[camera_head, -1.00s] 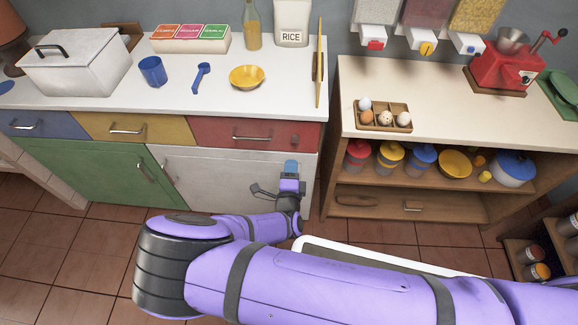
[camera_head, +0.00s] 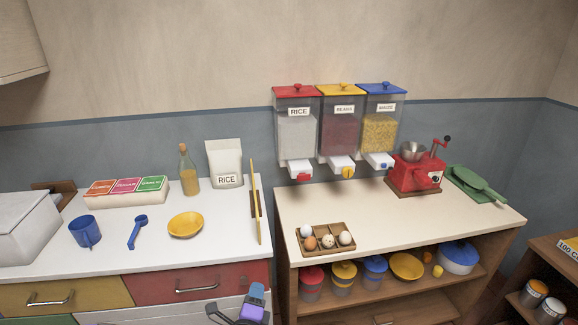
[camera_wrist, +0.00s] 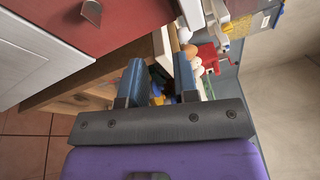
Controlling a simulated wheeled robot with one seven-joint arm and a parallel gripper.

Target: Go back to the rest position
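My gripper (camera_head: 252,298) shows at the bottom edge of the head view, in front of the white cabinet front below the red drawer. Most of my arm is out of the picture. In the wrist view my gripper (camera_wrist: 158,80) has its two blue fingers apart. I see nothing held between them, only shelf items in the background. The gripper is apart from the counter and drawers.
The right counter (camera_head: 400,217) holds an egg tray (camera_head: 328,252) and red grinder (camera_head: 415,177). Dispensers (camera_head: 338,130) hang behind.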

